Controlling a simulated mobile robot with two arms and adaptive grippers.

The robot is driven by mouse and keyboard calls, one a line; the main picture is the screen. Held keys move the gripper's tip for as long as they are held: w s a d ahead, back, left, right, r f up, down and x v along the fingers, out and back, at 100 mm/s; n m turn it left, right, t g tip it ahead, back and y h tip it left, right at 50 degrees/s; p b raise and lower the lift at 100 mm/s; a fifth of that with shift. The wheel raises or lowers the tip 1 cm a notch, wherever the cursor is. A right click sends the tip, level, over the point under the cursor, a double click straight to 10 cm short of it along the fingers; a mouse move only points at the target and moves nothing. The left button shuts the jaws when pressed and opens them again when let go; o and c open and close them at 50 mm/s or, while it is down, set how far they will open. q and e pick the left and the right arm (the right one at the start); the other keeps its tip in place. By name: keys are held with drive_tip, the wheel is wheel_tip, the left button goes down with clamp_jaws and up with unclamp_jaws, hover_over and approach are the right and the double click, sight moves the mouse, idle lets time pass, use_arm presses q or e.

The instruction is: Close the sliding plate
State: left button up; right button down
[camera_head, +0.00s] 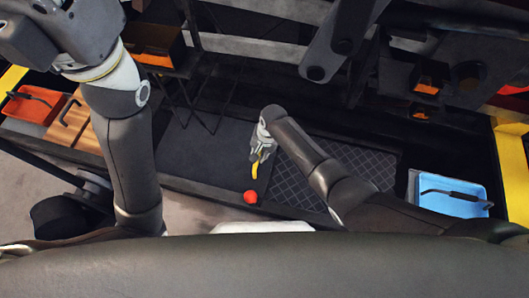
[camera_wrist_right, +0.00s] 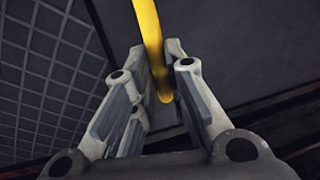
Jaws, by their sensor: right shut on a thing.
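My right gripper (camera_head: 260,154) is over the tram floor in the middle of the head view. It is shut on a yellow handle (camera_head: 254,172), a smooth bar that runs up between the fingers in the right wrist view (camera_wrist_right: 150,40). A red ball-shaped thing (camera_head: 250,197) is just below the handle. A smooth dark plate (camera_head: 205,150) lies left of the gripper, and a dark plate with a diamond grid (camera_head: 320,165) lies to its right. I cannot tell which of them slides. My left arm rises at the left; its fingers are out of view.
An orange-red tray (camera_head: 35,107) and a wooden board with a dark handle (camera_head: 82,122) are at the left. A blue tray with a dark tool (camera_head: 450,205) is at the right. Dark beams and machinery (camera_head: 260,45) cross the back.

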drive_tip(key=shift+w+a+r, duration=0.1)
drive_tip(key=shift+a, duration=0.25)
drive_tip(key=c, duration=1.5)
unclamp_jaws()
drive_tip(key=shift+a, duration=0.1)
drive_tip(key=shift+o, duration=0.2)
drive_tip(key=shift+d, duration=0.2)
wheel_tip(320, 180, up, 12)
drive_tip(key=d, duration=0.2)
drive_tip(key=shift+s+f, duration=0.2)
drive_tip(key=shift+s, duration=0.15)
